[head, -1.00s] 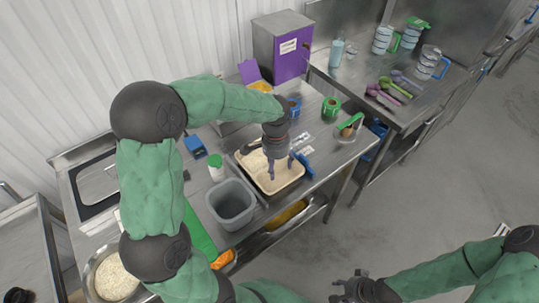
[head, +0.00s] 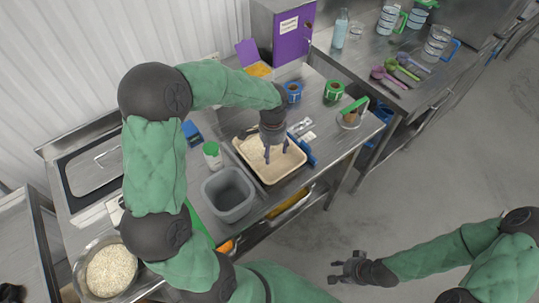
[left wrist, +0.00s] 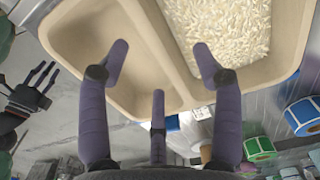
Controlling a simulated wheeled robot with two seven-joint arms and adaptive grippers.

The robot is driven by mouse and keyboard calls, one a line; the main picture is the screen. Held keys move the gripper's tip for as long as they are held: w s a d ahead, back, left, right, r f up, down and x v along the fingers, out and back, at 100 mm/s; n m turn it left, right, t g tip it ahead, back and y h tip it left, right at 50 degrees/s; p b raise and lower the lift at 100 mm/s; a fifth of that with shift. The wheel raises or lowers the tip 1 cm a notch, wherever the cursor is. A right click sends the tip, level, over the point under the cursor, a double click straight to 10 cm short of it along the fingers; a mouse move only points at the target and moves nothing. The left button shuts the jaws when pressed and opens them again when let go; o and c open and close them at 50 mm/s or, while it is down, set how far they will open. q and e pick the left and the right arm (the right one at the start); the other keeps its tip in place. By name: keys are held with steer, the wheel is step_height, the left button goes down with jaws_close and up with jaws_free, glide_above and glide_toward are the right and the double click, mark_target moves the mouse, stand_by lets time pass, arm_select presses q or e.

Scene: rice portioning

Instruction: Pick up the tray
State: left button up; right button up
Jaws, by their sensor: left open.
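The beige tray (head: 285,174) lies on the steel worktable, with white rice in one part. In the left wrist view the tray (left wrist: 110,85) fills the top; a divider separates an empty compartment on the left from one holding rice (left wrist: 225,35). My left gripper (head: 276,157) points down over the tray. Its fingers are spread and hold nothing; in the left wrist view the gripper (left wrist: 160,62) has a fingertip on either side of the divider. Contact with the tray cannot be told. My right gripper (head: 338,271) is open and empty, above the floor at lower right.
A grey bin (head: 228,198) stands just left of the tray, with a green-capped bottle (head: 212,156) behind it. A blue object (head: 306,155) lies close to the tray's right side. Label rolls (head: 333,91) stand behind. A rice bowl (head: 78,265) is at lower left.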

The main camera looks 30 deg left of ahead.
mark_target(273, 154)
arm_select(q)
step_height(273, 154, down, 3)
steer(key=shift+b, duration=0.3)
steer(key=c, duration=1.3)
steer(key=shift+o, duration=0.2)
steer(key=shift+r, duration=0.15)
